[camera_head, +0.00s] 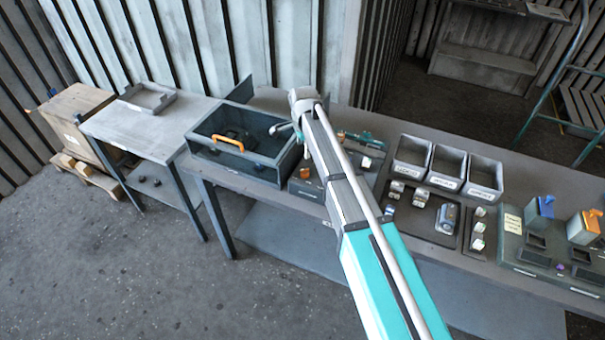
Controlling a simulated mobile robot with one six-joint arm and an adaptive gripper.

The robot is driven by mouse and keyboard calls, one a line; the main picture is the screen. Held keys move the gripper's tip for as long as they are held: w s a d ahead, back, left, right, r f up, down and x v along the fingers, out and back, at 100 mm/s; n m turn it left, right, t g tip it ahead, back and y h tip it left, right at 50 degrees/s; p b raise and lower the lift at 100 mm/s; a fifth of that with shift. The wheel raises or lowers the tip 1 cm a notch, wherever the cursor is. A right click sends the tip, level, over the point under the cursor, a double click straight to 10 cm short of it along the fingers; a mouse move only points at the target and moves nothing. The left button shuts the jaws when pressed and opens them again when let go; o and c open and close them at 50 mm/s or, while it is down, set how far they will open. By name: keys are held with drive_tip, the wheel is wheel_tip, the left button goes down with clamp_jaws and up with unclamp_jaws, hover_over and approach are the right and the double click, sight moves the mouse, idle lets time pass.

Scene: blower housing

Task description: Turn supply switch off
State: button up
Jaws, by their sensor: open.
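No part can be told for certain as the supply switch at this size. My gripper (284,128) is at the far end of my arm, above the right back corner of the housing box. It is small and partly hidden by the wrist, open, and holds nothing that I can see.
Right of my arm are grey bins (448,166), a tray of small parts (422,218) and a panel (545,262) with blue and orange pieces. A side table (150,130) stands left; the floor in front is clear.

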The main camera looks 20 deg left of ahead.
sight(303, 170)
drive_tip(key=shift+f+b, duration=5.15)
drive_tip(key=shift+f, duration=0.25)
drive_tip(key=shift+c, duration=0.2)
clamp_jaws()
